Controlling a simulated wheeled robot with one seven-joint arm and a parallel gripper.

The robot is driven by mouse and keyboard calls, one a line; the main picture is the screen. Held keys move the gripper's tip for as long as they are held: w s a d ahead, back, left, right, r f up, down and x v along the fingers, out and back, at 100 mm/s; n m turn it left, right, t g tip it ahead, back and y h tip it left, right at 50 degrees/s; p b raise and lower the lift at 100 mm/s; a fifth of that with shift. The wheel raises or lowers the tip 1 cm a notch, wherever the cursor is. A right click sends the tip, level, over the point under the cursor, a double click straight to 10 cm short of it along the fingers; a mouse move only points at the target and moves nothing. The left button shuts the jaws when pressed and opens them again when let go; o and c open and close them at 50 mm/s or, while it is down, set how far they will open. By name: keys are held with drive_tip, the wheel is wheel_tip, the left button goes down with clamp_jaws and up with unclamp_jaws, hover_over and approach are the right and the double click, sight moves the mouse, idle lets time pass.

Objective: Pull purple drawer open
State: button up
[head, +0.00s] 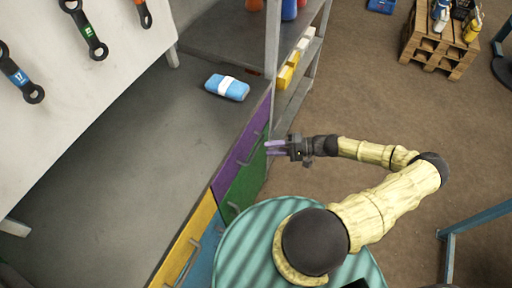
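The purple drawer (237,158) is a narrow front at the upper right of the drawer block under the grey worktop. It looks closed, flush with the fronts around it. Grey bar handles show on the fronts, partly hard to make out at this size. My gripper (272,148) points left toward the drawer fronts, just right of the purple drawer and over the green front's upper end in the picture. Its two fingers are apart with a gap between them, and nothing shows in the gap. I cannot tell whether the fingertips touch a handle.
Green (243,188), yellow (190,240) and blue fronts adjoin the purple one. A blue wrapped pack (228,87) lies on the worktop (130,150). A metal shelf post (272,45) stands behind my gripper. A wooden pallet (430,55) is far right. Floor between is clear.

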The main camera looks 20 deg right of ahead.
sight(256, 149)
drive_tip(key=p+x, duration=0.1)
drive_tip(key=x, duration=0.5)
drive_tip(key=shift+w+a, duration=0.1)
drive_tip(key=shift+a, duration=0.05)
clamp_jaws()
